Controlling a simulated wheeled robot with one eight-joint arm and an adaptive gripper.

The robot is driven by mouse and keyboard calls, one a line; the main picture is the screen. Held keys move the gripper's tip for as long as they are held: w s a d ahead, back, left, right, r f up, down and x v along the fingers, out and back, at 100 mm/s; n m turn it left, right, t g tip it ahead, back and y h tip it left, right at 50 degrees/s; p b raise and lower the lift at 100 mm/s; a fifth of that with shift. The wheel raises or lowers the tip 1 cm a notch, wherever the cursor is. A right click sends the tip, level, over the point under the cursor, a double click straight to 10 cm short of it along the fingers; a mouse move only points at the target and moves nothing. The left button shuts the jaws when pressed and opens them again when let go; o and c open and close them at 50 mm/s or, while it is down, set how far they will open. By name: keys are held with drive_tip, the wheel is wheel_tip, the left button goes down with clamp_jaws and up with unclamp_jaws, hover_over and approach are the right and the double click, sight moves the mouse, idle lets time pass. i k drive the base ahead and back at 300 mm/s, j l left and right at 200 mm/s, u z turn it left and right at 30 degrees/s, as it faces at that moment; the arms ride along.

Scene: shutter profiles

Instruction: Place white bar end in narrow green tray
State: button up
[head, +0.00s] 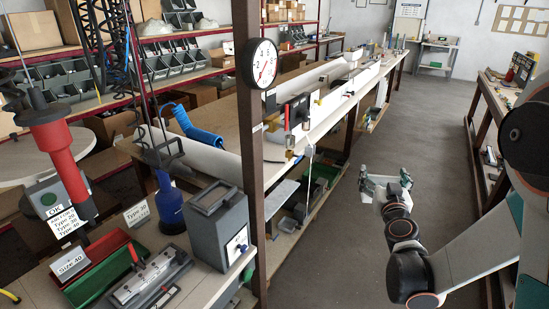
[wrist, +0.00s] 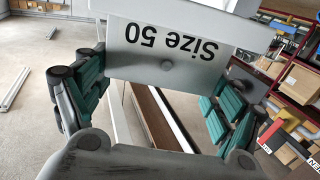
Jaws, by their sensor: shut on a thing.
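My gripper (head: 384,183) hangs above the aisle floor, right of the long bench, in the head view. In the wrist view, its teal-padded fingers (wrist: 162,88) are shut on a grey plate marked "Size 50" (wrist: 165,42), which appears upside down and spans between them. A green tray (head: 92,287) lies at the lower left in the head view, beside a red one, far from my gripper. I cannot tell whether it is the narrow tray. I cannot pick out the white bar end with certainty.
A brown post (head: 253,150) with a round gauge (head: 260,63) stands between the near bench and the aisle. A grey box (head: 219,232) and a blue bottle (head: 169,205) stand by the trays. The aisle floor (head: 430,120) is clear. Shelves line the left.

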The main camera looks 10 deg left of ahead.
sight(102, 280)
drive_tip(key=k+j+z, duration=0.3)
drive_tip(key=j, duration=0.2)
drive_tip(key=k+j+z, duration=0.25)
drive_tip(key=k+j, duration=0.15)
drive_tip(key=k+j+z, duration=0.35)
drive_tip(key=j, duration=0.25)
drive_tip(key=k+j+z, duration=0.3)
drive_tip(key=k+j, duration=0.15)
drive_tip(key=k+j+z, duration=0.35)
drive_tip(key=k+j, duration=0.15)
drive_tip(key=k+j+z, duration=0.45)
drive_tip(key=k+j, duration=0.15)
drive_tip(key=j, duration=0.4)
drive_tip(key=k+j+z, duration=0.45)
drive_tip(key=k+j, duration=0.25)
drive_tip(key=k+j+z, duration=0.3)
drive_tip(key=k+j, duration=0.15)
drive_tip(key=k+j+z, duration=0.3)
drive_tip(key=k+j, duration=0.15)
drive_tip(key=k+j+z, duration=0.35)
drive_tip(key=k, duration=0.2)
drive_tip(key=k+z, duration=0.3)
drive_tip(key=k, duration=0.25)
drive_tip(key=j, duration=0.75)
